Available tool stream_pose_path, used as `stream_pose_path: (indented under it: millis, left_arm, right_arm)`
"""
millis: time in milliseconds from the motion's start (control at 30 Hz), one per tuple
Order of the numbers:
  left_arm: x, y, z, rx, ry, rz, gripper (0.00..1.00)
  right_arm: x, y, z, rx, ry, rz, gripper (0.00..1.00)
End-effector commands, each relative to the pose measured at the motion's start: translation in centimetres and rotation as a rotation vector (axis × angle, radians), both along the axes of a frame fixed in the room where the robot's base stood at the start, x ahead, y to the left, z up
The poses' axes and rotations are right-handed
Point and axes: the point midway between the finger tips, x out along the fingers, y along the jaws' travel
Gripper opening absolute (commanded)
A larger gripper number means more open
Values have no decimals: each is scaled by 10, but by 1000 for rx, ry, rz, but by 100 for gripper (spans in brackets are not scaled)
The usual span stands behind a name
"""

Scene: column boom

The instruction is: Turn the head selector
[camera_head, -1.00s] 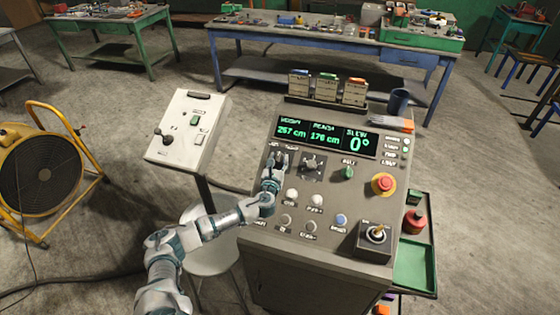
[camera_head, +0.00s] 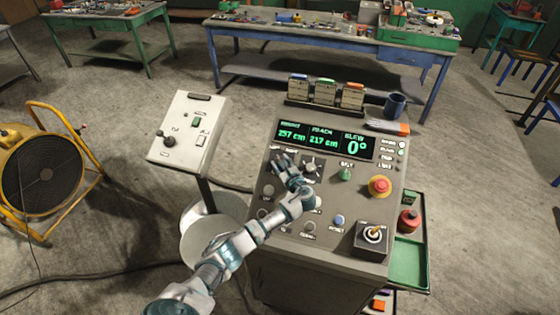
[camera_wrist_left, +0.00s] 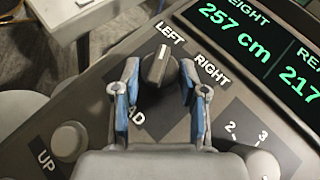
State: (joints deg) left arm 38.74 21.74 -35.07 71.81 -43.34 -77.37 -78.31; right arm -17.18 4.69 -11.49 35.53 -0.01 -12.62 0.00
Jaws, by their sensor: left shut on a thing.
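The head selector (camera_wrist_left: 157,67) is a dark round knob with a pale pointer line, on the sloped panel of the grey console (camera_head: 318,275). In the left wrist view its line points up, roughly towards the LEFT label; RIGHT is to its right. My left gripper (camera_wrist_left: 160,90) has its two blue-padded fingers on either side of the knob and is shut on it. In the head view my left gripper (camera_head: 283,162) covers the selector. The lower label is partly hidden by a finger. My right gripper is not in view.
A red emergency button (camera_head: 380,186), a green knob (camera_head: 345,174) and a boxed joystick (camera_head: 374,235) are to the right. The display (camera_head: 325,139) reads 257 cm, 217 cm and 0°. A mug (camera_head: 395,104) stands at the back. A white control box (camera_head: 190,131) is left.

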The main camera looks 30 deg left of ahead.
Motion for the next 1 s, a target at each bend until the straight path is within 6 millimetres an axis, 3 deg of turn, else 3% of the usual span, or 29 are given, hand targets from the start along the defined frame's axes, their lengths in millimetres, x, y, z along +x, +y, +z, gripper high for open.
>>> stream_pose_path:
  millis: [400,1000]
  left_arm:
    - [2,1,1,-131,-30,226,8]
    - [3,6,4,-162,-45,283,7]
  right_arm:
    - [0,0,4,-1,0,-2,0]
    - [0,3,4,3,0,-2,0]
